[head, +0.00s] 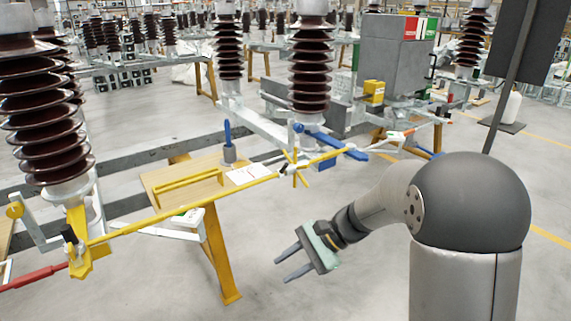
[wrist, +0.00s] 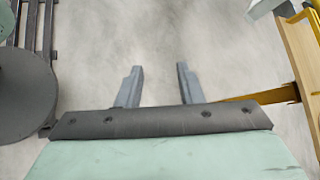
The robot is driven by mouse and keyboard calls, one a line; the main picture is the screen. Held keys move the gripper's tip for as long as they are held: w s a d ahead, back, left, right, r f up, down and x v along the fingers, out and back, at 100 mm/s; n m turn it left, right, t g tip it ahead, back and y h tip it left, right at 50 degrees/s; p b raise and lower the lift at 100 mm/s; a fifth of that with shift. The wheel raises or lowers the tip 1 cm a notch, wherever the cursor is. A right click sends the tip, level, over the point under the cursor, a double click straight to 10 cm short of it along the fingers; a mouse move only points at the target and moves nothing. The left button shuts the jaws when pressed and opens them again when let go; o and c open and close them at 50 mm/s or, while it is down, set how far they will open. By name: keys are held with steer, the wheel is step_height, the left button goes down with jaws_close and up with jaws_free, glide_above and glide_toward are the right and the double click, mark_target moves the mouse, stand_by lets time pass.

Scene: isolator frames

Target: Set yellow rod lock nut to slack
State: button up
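A long yellow rod (head: 180,211) runs from a yellow bracket (head: 77,236) at the lower left up to a spoked yellow handle (head: 294,168) near the middle of the head view. A small black piece (head: 283,170) sits on the rod beside the spokes; whether it is the lock nut I cannot tell. Another black knob (head: 69,234) stands at the rod's left end. The nut's setting is too small to read. My gripper (head: 279,268) is open and empty, below and apart from the rod. In the wrist view its two fingers (wrist: 158,85) stand apart over bare floor.
A wooden table (head: 160,185) with yellow legs stands behind the rod, holding a blue-handled tool (head: 228,145) and a white sheet (head: 249,174). Brown insulators (head: 310,65) rise behind. A blue bar (head: 340,146) lies right of the spokes. Floor around my gripper is clear.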

steer(key=w+d+r+m+t+y, duration=0.3)
steer(key=w+r+m+t+y, duration=0.1)
steer(key=w+r+m+t, duration=0.3)
steer(key=m+t+h+p, duration=0.1)
steer(key=m+t, duration=0.6)
steer(key=m, duration=0.2)
glide_toward(286, 167)
steer(key=x, duration=1)
steer(key=shift+w+a+f, duration=0.1)
steer(key=shift+w+f, duration=0.05)
steer(key=shift+w, duration=0.35)
jaws_close()
